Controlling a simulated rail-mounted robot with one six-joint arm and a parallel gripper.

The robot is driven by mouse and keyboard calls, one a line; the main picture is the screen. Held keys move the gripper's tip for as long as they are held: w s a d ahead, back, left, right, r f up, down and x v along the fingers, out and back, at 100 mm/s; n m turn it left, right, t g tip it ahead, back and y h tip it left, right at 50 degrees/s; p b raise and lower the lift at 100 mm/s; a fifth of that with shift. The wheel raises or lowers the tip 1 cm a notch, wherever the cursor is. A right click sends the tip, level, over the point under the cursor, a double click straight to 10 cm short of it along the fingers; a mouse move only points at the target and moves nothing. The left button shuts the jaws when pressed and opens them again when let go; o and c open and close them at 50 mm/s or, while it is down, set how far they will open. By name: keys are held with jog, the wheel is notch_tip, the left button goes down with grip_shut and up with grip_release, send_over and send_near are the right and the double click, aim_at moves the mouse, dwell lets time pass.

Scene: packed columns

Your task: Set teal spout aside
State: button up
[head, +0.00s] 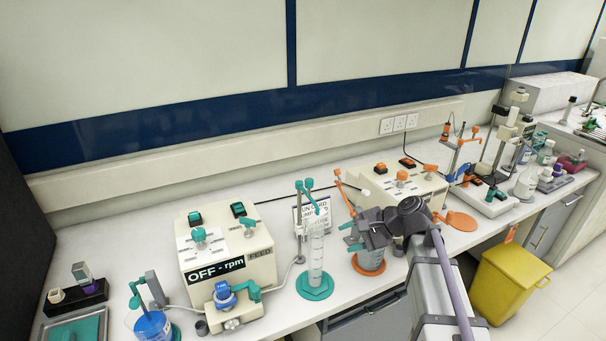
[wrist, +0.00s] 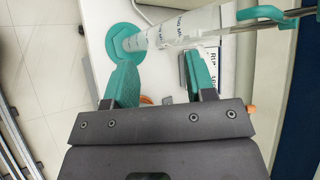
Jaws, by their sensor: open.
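The teal spout (head: 312,197) is at the top of the teal-based column, slanting down over its mouth from a thin upright rod. In the wrist view, a teal piece at the column's top (wrist: 260,14), beside a metal rod, looks like the spout, though it is partly cut off by the frame edge. The clear graduated column (head: 316,255) stands upright on a teal base (head: 315,286). My gripper (head: 349,236) is to the right of this column, its teal fingers pointing left. In the wrist view my gripper (wrist: 163,78) is open, with nothing held between its fingers.
An orange-based column (head: 370,262) stands close behind my gripper, with an orange spout (head: 346,195) above it. A cream pump box (head: 228,265) reading OFF is left of the teal column. A printed card (head: 301,213) stands behind. A yellow bin (head: 509,283) is on the floor.

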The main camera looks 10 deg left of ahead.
jog(key=w+a+r+m+t+y, duration=0.3)
jog(key=w+r+m+y, duration=0.4)
jog(key=r+m, duration=0.5)
jog(key=f+x, duration=0.1)
jog(key=x, duration=1)
jog(key=shift+s+f+m, duration=0.2)
jog(key=shift+s+m, duration=0.1)
jog(key=shift+a, duration=0.1)
jog(key=shift+g, duration=0.4)
grip_shut()
